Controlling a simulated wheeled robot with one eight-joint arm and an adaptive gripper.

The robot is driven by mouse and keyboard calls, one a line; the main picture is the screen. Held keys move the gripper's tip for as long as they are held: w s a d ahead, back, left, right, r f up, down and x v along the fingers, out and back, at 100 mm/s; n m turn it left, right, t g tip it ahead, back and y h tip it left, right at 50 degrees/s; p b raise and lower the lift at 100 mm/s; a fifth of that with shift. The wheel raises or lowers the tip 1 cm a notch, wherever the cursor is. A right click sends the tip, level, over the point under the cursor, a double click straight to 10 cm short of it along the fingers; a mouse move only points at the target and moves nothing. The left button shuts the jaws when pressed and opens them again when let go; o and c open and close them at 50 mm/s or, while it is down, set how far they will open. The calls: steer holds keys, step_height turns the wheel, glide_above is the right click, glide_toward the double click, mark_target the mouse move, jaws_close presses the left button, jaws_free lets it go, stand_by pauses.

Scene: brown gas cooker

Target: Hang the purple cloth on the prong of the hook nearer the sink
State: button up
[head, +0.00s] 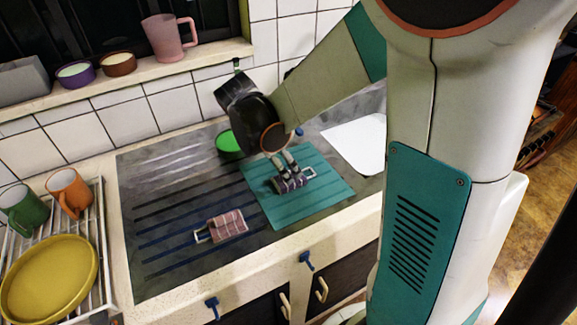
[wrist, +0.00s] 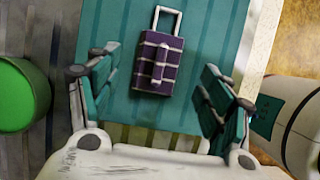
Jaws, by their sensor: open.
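The purple checked cloth (wrist: 158,65) lies folded on a teal mat (wrist: 215,30), with a pale rectangular loop at one end. It also shows in the head view (head: 291,184). My gripper (wrist: 155,82) is open above it, one finger on each side, with no finger visibly closed on it. In the head view my gripper (head: 289,166) points down at the cloth and partly covers it. Two blue hooks are on the counter's front edge: one (head: 306,260) nearer the white sink basin (head: 358,142), the other (head: 212,306) farther left.
A pink checked cloth (head: 226,226) with a loop lies on the ribbed drainer (head: 165,210). A green bowl (head: 229,143) stands behind. A rack at left holds a yellow plate (head: 48,278) and two mugs. Cups stand on the sill. The drainer's front left is clear.

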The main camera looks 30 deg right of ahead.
steer(key=p+v, duration=0.2)
steer(key=v, duration=0.5)
steer(key=s+a+r+m+t+y, duration=0.2)
steer(key=s+m, duration=0.4)
steer(key=m, duration=0.3)
steer(key=s+a+r+m+t+y, duration=0.1)
steer(key=s+r+m+t+y, duration=0.1)
steer(key=s+r+m+t, duration=0.3)
steer(key=s+m, duration=0.2)
steer(key=m, duration=0.2)
steer(key=shift+s+a+y, duration=0.15)
steer(key=shift+a+y, duration=0.15)
steer(key=shift+a, duration=0.1)
steer(key=shift+o, duration=0.4)
steer(key=shift+r, duration=0.15)
